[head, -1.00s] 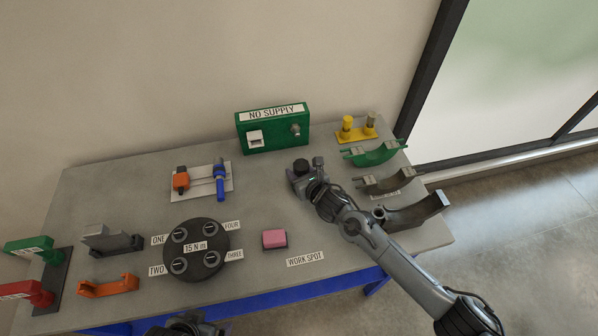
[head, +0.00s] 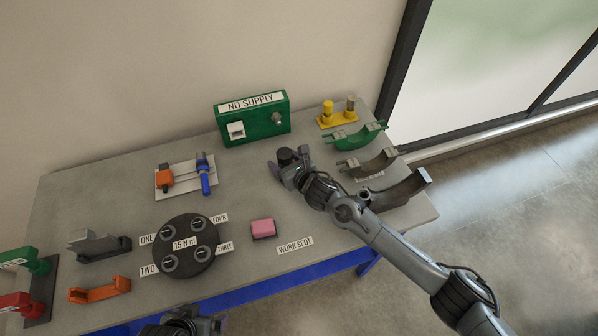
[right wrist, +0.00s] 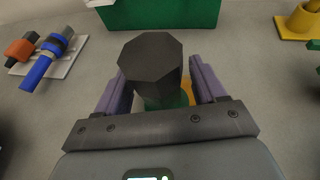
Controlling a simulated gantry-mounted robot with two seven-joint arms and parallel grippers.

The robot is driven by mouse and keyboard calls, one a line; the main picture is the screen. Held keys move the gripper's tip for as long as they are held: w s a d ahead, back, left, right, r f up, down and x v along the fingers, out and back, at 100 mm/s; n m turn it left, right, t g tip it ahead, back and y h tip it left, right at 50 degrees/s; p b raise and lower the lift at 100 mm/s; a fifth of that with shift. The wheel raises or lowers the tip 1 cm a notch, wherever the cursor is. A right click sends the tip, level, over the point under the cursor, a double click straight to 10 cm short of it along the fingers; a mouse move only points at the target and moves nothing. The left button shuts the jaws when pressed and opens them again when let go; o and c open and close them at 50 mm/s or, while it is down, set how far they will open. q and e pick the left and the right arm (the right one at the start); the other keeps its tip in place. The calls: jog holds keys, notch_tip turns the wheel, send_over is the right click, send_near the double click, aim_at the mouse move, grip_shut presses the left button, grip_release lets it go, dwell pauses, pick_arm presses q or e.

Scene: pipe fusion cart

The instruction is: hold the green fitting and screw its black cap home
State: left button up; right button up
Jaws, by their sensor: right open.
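The green fitting (right wrist: 166,102) stands upright on the table, topped by a dark faceted cap (right wrist: 151,57). In the right wrist view the cap hides most of the green body. My right gripper (right wrist: 160,90) is open, with one purple-grey finger on each side of the fitting; contact cannot be told. In the head view the black cap (head: 287,155) shows at the tip of my right gripper (head: 292,163), and the green body is hidden. My left gripper (head: 190,324) is only partly in view at the bottom edge, and its jaw state is unclear.
A green NO SUPPLY box (head: 253,119) stands behind the fitting. To the right are a yellow stand (head: 337,119) and curved saddles (head: 355,136). A pink block (head: 263,229), a WORK SPOT label (head: 295,245) and a round black plate (head: 184,260) lie nearer the front.

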jog(key=p+v, duration=0.1)
jog(key=v, duration=0.9)
jog(key=shift+s, duration=0.3)
jog(key=shift+d+r, duration=0.1)
